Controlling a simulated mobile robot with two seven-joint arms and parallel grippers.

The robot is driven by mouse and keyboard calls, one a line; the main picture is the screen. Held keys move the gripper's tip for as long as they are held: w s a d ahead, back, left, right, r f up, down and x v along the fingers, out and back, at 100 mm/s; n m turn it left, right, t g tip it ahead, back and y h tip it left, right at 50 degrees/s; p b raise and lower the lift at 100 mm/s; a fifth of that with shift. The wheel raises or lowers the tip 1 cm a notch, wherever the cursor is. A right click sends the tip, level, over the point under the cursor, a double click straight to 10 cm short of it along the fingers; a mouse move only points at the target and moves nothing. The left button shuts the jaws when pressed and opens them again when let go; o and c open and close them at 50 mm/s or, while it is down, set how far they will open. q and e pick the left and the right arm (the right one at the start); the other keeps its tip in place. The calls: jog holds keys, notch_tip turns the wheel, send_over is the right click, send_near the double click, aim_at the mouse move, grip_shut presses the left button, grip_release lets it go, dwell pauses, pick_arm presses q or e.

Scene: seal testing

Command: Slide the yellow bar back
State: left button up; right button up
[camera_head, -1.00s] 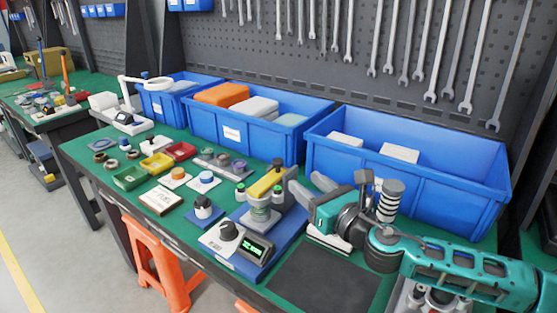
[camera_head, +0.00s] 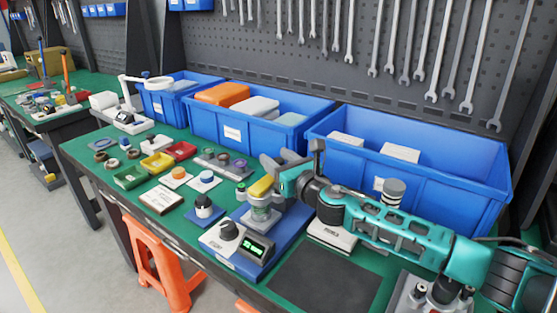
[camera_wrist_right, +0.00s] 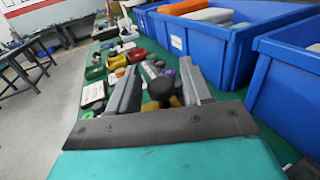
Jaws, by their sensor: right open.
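The yellow bar (camera_head: 262,186) lies across the top of the clamp fixture on the blue-based test device (camera_head: 262,236), with a green knob at its left. Its right end is hidden behind my right gripper. My right gripper (camera_head: 274,166) is open, with its fingers at the right end of the bar. In the right wrist view, the open fingers (camera_wrist_right: 160,70) stand either side of a dark round knob (camera_wrist_right: 160,88) with yellow showing beside it. I cannot tell whether either finger touches it. My left gripper is not in view.
Blue bins (camera_head: 420,170) stand behind the device, close to my right arm. Small coloured trays (camera_head: 158,163), a white-topped block (camera_head: 161,199) and a knob stand (camera_head: 204,210) lie to the left. A dark mat (camera_head: 325,285) lies bare at the front right.

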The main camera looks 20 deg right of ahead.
grip_shut()
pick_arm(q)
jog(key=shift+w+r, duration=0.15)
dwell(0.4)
pick_arm(e)
jog(key=w+d, duration=0.1)
jog(key=w+d+b, duration=0.1)
jog(key=d, duration=0.1)
jog(key=shift+w+d, duration=0.3)
jog(key=shift+w, duration=0.1)
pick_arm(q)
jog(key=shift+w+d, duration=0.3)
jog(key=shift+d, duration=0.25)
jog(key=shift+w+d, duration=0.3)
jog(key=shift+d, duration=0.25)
pick_arm(e)
jog(key=shift+w+d+r, duration=0.1)
jog(key=shift+w+d, duration=0.35)
jog(key=shift+d, duration=0.2)
jog(key=shift+w+d, duration=0.4)
jog(key=shift+d, duration=0.2)
